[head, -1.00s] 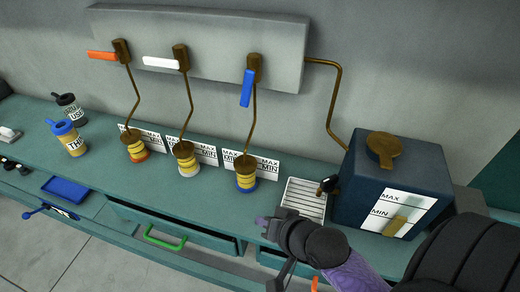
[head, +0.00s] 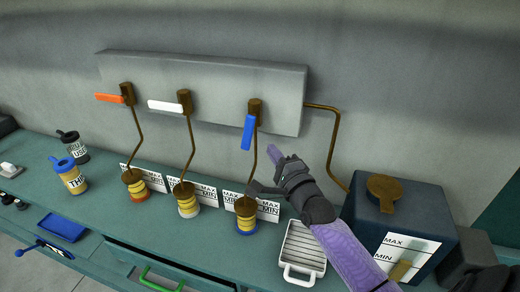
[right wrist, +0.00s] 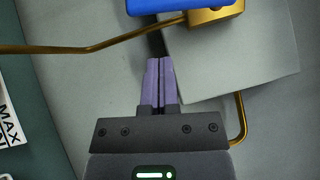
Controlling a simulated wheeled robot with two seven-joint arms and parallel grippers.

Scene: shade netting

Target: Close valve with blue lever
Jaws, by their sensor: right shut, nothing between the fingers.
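The blue lever (head: 248,132) hangs down, slightly tilted, from its brass valve (head: 255,108) on the grey wall panel. The blue lever also shows at the top of the right wrist view (right wrist: 170,5), with the brass valve body (right wrist: 215,14) beside it. My right gripper (head: 273,153) is shut and empty, below and to the right of the lever in the head view, apart from it. In the right wrist view its two purple fingers (right wrist: 160,62) are pressed together, pointing toward the lever. My left gripper is not in view.
An orange lever (head: 109,98) and a white lever (head: 165,106) lie horizontal to the left. Bent brass pipes run down to yellow-banded jars on the green bench. A dark blue tank (head: 363,216) and a white tray (head: 301,247) stand at the right.

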